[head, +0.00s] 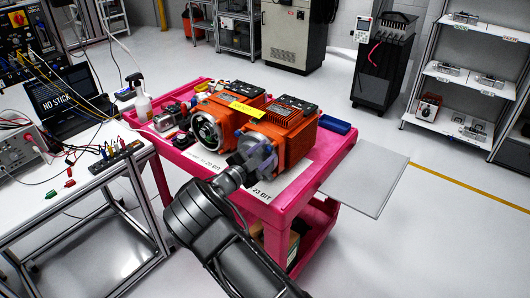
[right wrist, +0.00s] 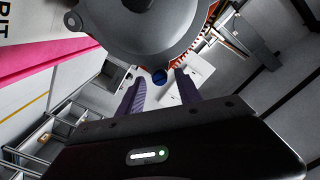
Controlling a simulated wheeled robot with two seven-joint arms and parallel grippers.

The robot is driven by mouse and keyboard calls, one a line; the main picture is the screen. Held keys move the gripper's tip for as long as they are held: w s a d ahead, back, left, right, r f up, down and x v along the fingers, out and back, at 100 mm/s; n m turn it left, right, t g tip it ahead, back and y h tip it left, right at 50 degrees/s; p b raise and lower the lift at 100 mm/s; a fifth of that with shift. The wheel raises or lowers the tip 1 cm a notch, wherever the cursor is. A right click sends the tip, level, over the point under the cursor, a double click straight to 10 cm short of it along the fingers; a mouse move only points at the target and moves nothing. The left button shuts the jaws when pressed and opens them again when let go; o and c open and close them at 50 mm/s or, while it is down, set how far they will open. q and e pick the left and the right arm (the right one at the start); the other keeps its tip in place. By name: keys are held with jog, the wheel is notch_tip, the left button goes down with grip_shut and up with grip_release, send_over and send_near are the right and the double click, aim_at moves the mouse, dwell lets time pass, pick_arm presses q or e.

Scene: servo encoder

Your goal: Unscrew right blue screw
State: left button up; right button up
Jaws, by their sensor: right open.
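Two orange servo motors stand side by side on the pink cart. The right motor (head: 290,125) has its round grey front flange facing me; this flange (right wrist: 150,20) fills the top of the right wrist view. A blue screw (right wrist: 159,76) shows at the flange's lower edge. My right gripper (head: 241,163) is at the right motor's front and covers part of the flange in the head view. In the right wrist view its two purple fingers (right wrist: 160,88) are apart, one on each side of the screw. I cannot tell whether they touch it. My left gripper is not in view.
The left motor (head: 212,128) is close beside the right one, with a yellow label (head: 247,109) on top between them. A grey side shelf (head: 370,180) juts right. A white bench (head: 80,180) with instruments stands left.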

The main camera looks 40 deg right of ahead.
jog(key=b+v, duration=0.2)
jog(key=v, duration=0.5)
jog(key=shift+a, duration=0.35)
jog(key=shift+s, duration=0.15)
